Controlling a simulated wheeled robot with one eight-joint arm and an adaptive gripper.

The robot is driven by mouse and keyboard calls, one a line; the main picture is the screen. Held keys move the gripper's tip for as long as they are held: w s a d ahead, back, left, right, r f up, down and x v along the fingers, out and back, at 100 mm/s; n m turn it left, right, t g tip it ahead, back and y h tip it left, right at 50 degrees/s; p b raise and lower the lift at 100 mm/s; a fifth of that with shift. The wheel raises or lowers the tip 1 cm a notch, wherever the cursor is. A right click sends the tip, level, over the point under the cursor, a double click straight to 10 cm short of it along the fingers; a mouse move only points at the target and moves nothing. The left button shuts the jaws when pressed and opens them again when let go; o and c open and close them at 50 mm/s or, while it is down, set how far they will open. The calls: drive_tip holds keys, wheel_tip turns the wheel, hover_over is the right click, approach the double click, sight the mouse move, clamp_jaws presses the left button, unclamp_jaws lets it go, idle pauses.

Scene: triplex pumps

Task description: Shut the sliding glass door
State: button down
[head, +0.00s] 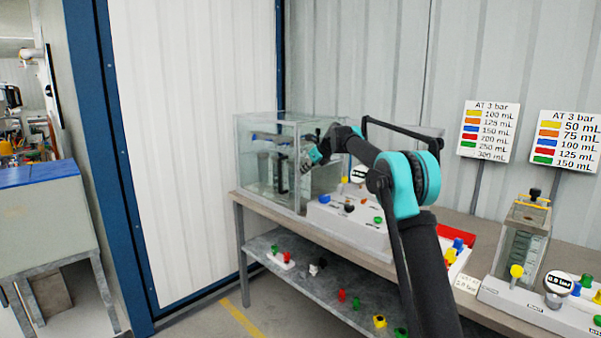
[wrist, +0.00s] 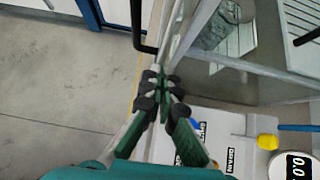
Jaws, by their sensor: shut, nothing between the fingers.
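A clear glass case (head: 262,122) stands at the left end of the bench in the head view. A dark upright handle (head: 282,176) shows on its front. In the wrist view, a black bar handle (wrist: 137,25) stands beside the glass edge, just beyond my fingertips. My gripper (wrist: 160,82) has its dark fingertips together, with nothing between them, close to the glass edge. In the head view my gripper (head: 308,160) is at the right part of the case, partly hidden by my arm. I cannot tell how far the sliding door stands open.
A white pump base (head: 345,225) sits on the bench (head: 238,198) just right of the case. Several coloured knobs lie on the lower shelf (head: 300,290). Another pump (head: 528,230) stands at the right. Clear floor (wrist: 60,90) lies left of the bench in the wrist view.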

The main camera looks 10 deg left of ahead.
drive_tip(key=s+d+f+v, duration=0.1)
drive_tip(key=v, duration=1)
drive_tip(key=s+d+f+n+h, duration=0.2)
drive_tip(key=s+d+f+n, duration=0.45)
drive_tip(key=s+d, duration=0.35)
drive_tip(key=s+d+f+n+h, duration=0.1)
drive_tip(key=s+d+f+n, duration=0.5)
drive_tip(key=s, duration=0.8)
drive_tip(key=s+d+f+n+h, duration=0.2)
drive_tip(key=s+d+f+n, duration=0.4)
drive_tip(key=s+f, duration=0.6)
drive_tip(key=s+d+f+n+g+h, duration=0.1)
drive_tip(key=s+d+f+n, duration=0.5)
drive_tip(key=s, duration=1.1)
wheel_tip(320, 180, down, 3)
drive_tip(key=shift+s+d+f+n+h, duration=0.2)
drive_tip(key=shift+s+d+n+h, duration=0.2)
drive_tip(key=shift+d+h, duration=0.3)
drive_tip(key=shift+d, duration=0.1)
